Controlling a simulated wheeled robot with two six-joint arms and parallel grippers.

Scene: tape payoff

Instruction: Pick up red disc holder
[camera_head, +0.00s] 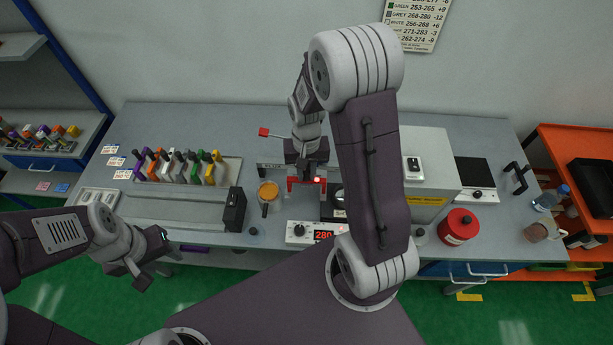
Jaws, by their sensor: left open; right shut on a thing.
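My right gripper (306,172) points down over the middle of the bench and is shut on a red piece (292,184), which looks like the red disc holder. The red piece shows on both sides below the fingers; its middle and the exact grip are hidden by the gripper. I cannot tell whether it is lifted off what lies under it. My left gripper (148,272) is open and empty, low at the left, in front of the bench's front edge.
On the grey bench (235,115) stand a rack of coloured handles (180,168), an orange-topped cup (268,192), a black block (234,210), a controller showing 280 (310,233) and a red canister (460,226). A red-tipped lever (264,132) is left of my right gripper.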

